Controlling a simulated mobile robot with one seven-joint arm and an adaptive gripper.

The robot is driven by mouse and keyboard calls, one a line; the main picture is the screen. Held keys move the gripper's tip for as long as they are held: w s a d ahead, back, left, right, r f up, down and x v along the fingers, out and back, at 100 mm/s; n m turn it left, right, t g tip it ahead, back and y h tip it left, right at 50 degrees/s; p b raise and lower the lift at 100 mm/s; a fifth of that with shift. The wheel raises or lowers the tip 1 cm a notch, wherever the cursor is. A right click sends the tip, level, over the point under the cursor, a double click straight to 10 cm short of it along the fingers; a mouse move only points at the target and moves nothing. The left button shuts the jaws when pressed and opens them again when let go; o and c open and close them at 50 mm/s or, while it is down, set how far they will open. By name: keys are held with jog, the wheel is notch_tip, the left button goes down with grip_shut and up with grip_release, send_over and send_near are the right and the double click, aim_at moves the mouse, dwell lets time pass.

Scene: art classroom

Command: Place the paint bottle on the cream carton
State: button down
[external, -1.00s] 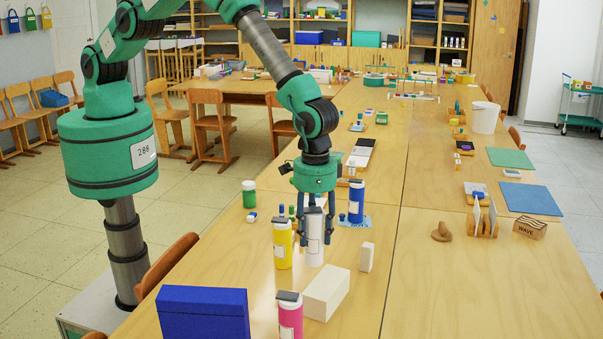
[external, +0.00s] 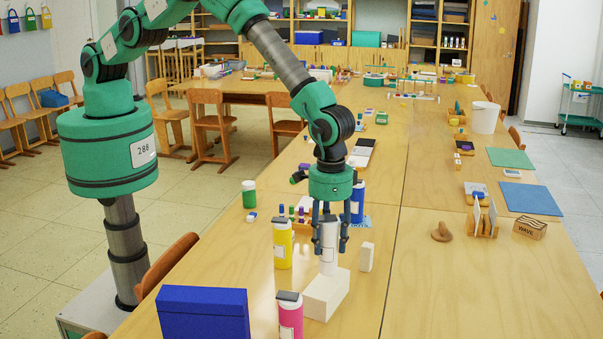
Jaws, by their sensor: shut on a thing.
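The paint bottle (external: 328,262) is white with a dark grey cap. It stands upright between the fingers of my gripper (external: 330,246), which is shut on it. The cream carton (external: 326,298) is a pale box lying on the table. The bottle's base shows at the far part of the carton's top face. I cannot tell whether it touches the carton or hangs just above it.
A yellow bottle (external: 283,246) stands close to the left and a pink one (external: 290,316) in front-left. A blue bottle (external: 357,203) is behind. A small white block (external: 367,257) stands right. A blue box (external: 203,314) lies front-left.

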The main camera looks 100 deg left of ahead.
aim_at(329, 217)
jog(key=shift+f, duration=1.45)
jog(key=shift+f, duration=0.15)
jog(key=c, duration=1)
grip_release()
jog(key=shift+r+b, duration=0.4)
jog(key=shift+r, duration=5.75)
